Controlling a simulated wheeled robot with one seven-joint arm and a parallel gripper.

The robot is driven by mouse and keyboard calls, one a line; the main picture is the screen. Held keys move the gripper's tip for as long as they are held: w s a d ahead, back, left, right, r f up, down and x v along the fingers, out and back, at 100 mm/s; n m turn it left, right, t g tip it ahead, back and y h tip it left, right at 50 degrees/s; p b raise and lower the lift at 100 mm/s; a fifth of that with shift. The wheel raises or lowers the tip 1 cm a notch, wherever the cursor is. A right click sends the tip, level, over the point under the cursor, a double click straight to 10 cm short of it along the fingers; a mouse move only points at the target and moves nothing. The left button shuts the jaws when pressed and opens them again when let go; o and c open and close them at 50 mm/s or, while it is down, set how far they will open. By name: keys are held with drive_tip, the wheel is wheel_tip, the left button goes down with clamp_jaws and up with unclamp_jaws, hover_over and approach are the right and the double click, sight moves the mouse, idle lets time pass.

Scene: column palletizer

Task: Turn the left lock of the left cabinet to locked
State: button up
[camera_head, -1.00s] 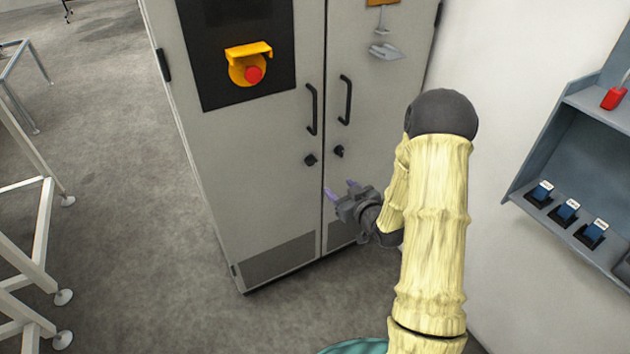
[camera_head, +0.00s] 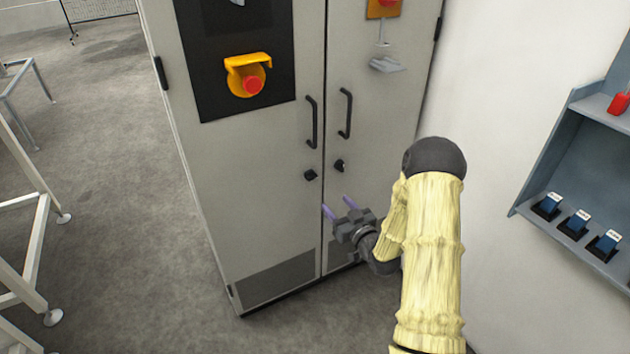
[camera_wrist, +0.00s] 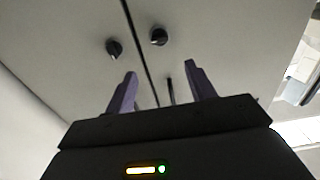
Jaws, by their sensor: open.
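The grey two-door cabinet (camera_head: 240,190) stands in front of me, its doors meeting at a vertical seam. Its left lock (camera_head: 310,174) is a small black knob left of the seam, below the left handle; how it is turned is hard to tell. In the wrist view, which looks upside down, this lock (camera_wrist: 159,36) is right of the seam with a pale mark on it. The right lock (camera_head: 339,165) is a similar knob on the right door. My gripper (camera_head: 339,206) is open and empty, its purple fingers apart, below the locks and not touching them.
Two black bar handles (camera_head: 312,122) (camera_head: 345,113) rise above the locks. A yellow-shrouded red button (camera_head: 252,84) sits on the left door's black panel. A wall and a grey shelf (camera_head: 545,165) stand right. Floor left of the cabinet is clear up to white frames (camera_head: 25,250).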

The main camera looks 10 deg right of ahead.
sight(313, 178)
drive_tip(key=x, duration=1.3)
drive_tip(key=shift+w+a+f+b, duration=0.1)
drive_tip(key=shift+w+b, duration=0.2)
drive_tip(key=shift+w, duration=0.05)
drive_tip(key=c, duration=1)
